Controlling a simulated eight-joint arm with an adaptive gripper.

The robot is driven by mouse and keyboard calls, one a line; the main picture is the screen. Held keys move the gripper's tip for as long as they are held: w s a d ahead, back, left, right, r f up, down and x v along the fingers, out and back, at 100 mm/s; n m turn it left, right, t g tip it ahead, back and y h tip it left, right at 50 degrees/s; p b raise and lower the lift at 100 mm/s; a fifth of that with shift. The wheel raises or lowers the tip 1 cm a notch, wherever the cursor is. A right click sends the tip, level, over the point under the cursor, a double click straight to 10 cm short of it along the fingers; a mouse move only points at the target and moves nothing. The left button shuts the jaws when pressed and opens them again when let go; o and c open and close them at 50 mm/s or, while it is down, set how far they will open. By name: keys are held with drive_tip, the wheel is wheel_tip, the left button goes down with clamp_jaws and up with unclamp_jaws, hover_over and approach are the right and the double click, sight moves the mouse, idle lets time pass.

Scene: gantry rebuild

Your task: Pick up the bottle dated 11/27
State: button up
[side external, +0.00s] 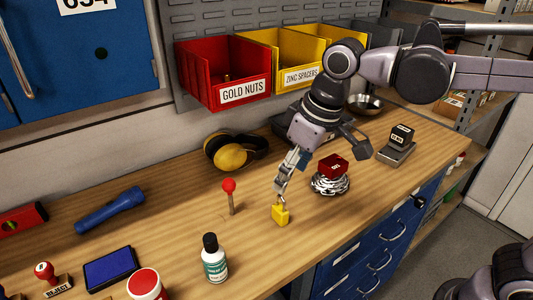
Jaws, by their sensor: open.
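A small bottle (215,262) with a black cap and a teal and white label stands upright on the wooden bench at the front. The label print is too small for me to read a date. No other bottle is clear on the bench.
A red block (334,166) sits on a coiled pile (330,184). A red-and-white jar (146,284) and blue pad (110,269) lie left of the bottle.

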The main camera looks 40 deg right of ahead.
drive_tip(key=a+r+n+g, duration=0.1)
drive_tip(key=a+n+g, duration=0.1)
drive_tip(key=a, duration=0.9)
drive_tip(key=n+g+h, duration=0.1)
hover_over(213, 255)
drive_tip(key=shift+w+d+f, duration=0.25)
drive_tip(key=shift+w+d, duration=0.1)
drive_tip(key=shift+w, duration=0.05)
drive_tip(key=shift+a+f, duration=0.15)
wheel_tip(213, 255, down, 10)
drive_tip(key=shift+w+f, duration=0.15)
drive_tip(key=shift+f, duration=0.1)
drive_tip(key=c, duration=1.3)
